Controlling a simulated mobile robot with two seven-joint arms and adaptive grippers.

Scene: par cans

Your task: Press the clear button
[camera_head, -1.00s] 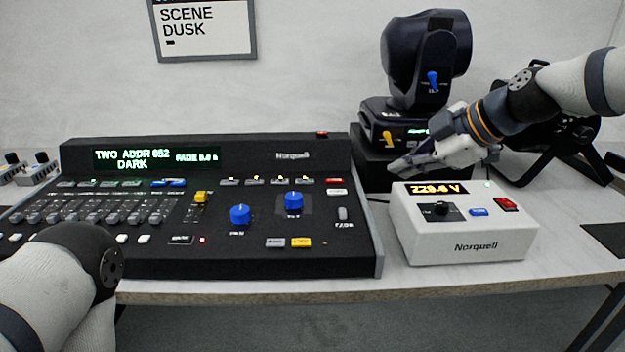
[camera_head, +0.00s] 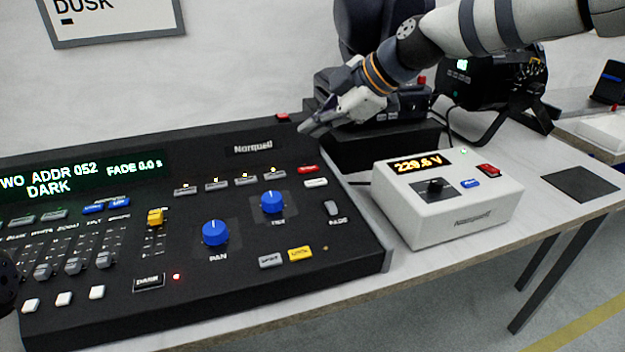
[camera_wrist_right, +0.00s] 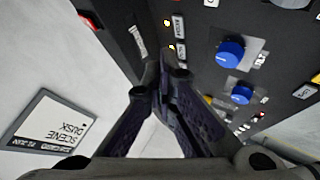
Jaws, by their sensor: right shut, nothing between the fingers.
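The black console (camera_head: 230,310) fills the left and middle of the head view. At its right end are a red button (camera_head: 308,169), a white button (camera_head: 316,183), a grey button (camera_head: 270,261) and a yellow button (camera_head: 300,253). I cannot read which is marked clear. My right gripper (camera_head: 307,128) is shut and empty, above the back right edge of the console, apart from these buttons. In the right wrist view, its fingers (camera_wrist_right: 160,88) point at the console's top, near a row of small buttons (camera_wrist_right: 178,27).
Blue pan (camera_head: 215,233) and tilt (camera_head: 273,202) knobs stand up from the panel. A white power box (camera_head: 450,215) stands right of the console, with a narrow gap between. A dark moving-head lamp (camera_head: 375,30) on a black base stands behind.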

